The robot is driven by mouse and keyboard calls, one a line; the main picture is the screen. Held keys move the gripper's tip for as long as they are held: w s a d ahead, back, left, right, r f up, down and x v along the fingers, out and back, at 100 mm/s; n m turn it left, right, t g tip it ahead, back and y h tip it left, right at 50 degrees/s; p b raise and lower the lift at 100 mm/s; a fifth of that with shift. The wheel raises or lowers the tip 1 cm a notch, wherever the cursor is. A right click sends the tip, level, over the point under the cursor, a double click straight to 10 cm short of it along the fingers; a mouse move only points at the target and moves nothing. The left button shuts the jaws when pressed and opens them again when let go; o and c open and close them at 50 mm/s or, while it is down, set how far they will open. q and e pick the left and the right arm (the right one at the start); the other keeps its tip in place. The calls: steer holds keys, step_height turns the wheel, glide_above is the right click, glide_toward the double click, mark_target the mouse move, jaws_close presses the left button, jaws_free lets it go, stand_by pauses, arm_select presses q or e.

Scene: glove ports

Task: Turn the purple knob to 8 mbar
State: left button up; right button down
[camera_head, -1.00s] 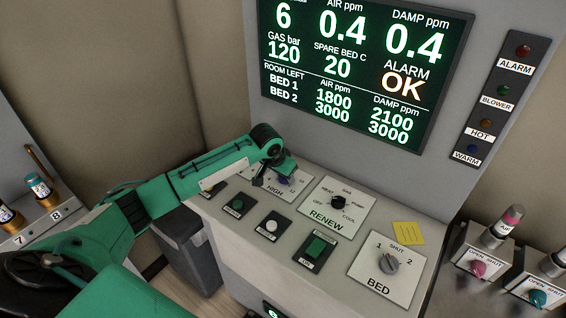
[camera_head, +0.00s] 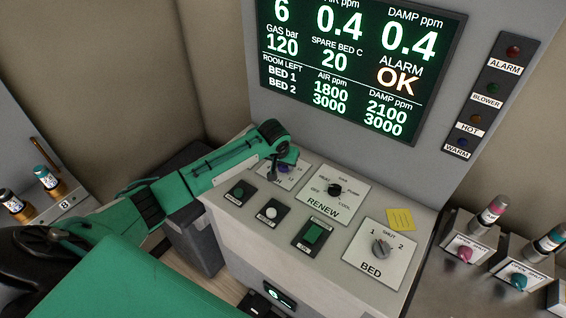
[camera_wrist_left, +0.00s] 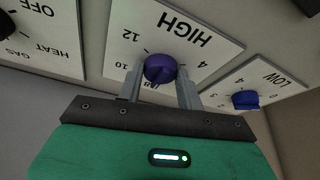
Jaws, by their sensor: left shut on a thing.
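The purple knob (camera_wrist_left: 160,68) sits on the white HIGH plate (camera_wrist_left: 193,47), which has the numbers 4, 10 and 12 showing around it in the left wrist view. My left gripper (camera_wrist_left: 161,88) is shut on the knob, one finger at each side. In the head view my left gripper (camera_head: 283,170) is over the HIGH plate at the panel's back left and hides most of the knob. My right gripper is not in view.
A blue knob (camera_wrist_left: 245,99) on the LOW plate is close beside the HIGH plate. The RENEW knob (camera_head: 335,190) and BED knob (camera_head: 380,248) are to the right on the sloped panel. Buttons, including a green one (camera_head: 313,235), lie in front.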

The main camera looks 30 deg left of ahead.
arm_select(q)
steer(key=o, duration=1)
steer(key=shift+b+v, duration=1.75)
steer(key=shift+v, duration=5.2)
steer(key=shift+s+f, duration=0.1)
steer(key=shift+f, duration=0.05)
